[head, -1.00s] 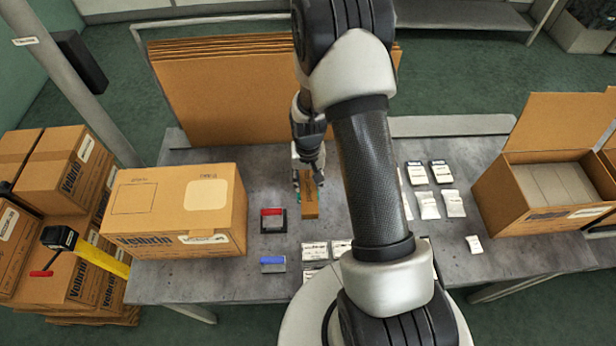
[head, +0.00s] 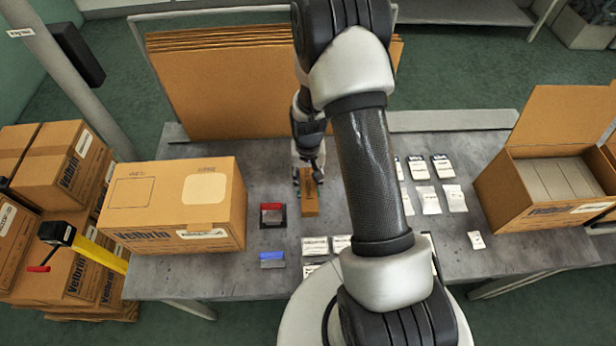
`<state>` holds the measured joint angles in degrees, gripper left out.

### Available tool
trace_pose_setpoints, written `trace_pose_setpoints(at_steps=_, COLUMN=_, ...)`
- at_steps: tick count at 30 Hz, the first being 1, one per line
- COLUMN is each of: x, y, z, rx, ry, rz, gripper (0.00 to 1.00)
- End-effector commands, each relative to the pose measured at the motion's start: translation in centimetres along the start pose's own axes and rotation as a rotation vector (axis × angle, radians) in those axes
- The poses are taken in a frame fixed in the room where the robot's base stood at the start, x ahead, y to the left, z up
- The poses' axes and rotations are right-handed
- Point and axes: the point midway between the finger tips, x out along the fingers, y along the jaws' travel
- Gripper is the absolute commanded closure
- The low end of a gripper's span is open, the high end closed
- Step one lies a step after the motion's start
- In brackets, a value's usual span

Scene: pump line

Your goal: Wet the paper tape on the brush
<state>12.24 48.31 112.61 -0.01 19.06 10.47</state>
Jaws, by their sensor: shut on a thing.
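My gripper (head: 308,174) points down over the table, behind and left of my forearm. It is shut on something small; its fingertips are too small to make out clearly. A tan-brown piece (head: 311,205) shows right at the fingers and reaches toward the front of the table. It looks like the paper tape, but I cannot tell it surely from a block on the table. A small teal patch shows at its left edge. I cannot pick out the brush; it may be hidden by the gripper or the arm.
A red-topped pad (head: 272,214) and a blue one (head: 272,260) lie left of the gripper. A closed carton (head: 172,210) stands further left, an open carton (head: 548,190) at right. Flat cardboard sheets (head: 225,100) stand behind. White packets (head: 427,200) lie right of my arm.

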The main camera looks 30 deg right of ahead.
Motion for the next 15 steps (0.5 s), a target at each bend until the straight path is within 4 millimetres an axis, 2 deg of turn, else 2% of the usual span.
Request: trace_pose_setpoints(at_steps=15, x=0.41, y=0.00, z=0.00, rx=0.000, ry=0.000, rz=0.000, gripper=0.71)
